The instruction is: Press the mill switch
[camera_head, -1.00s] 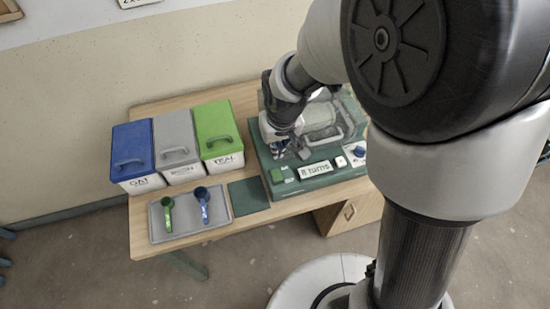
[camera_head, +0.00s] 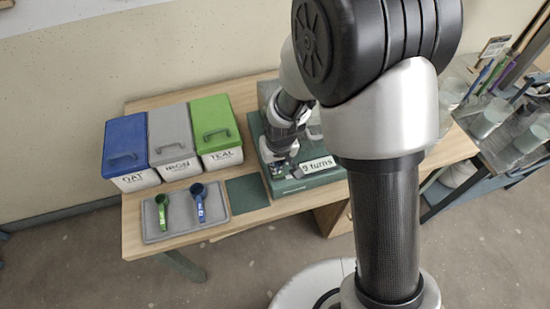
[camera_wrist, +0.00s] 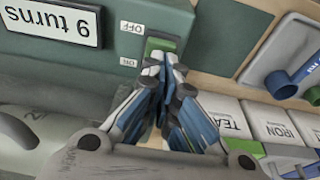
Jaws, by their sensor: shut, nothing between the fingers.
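My gripper (camera_wrist: 166,62) is shut and empty. Its fingertips are at the ON end of the switch and hide part of it. Whether they touch it, and which way the rocker is tilted, I cannot tell. In the head view my gripper (camera_head: 284,170) is at the front left of the mill base and hides the switch. A sign (camera_wrist: 50,20) on the base reads "9 turns".
Blue (camera_head: 127,150), grey (camera_head: 171,137) and green (camera_head: 214,128) lidded buckets stand left of the mill. A grey tray (camera_head: 180,231) holds a green scoop (camera_head: 163,213) and a blue scoop (camera_head: 200,203).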

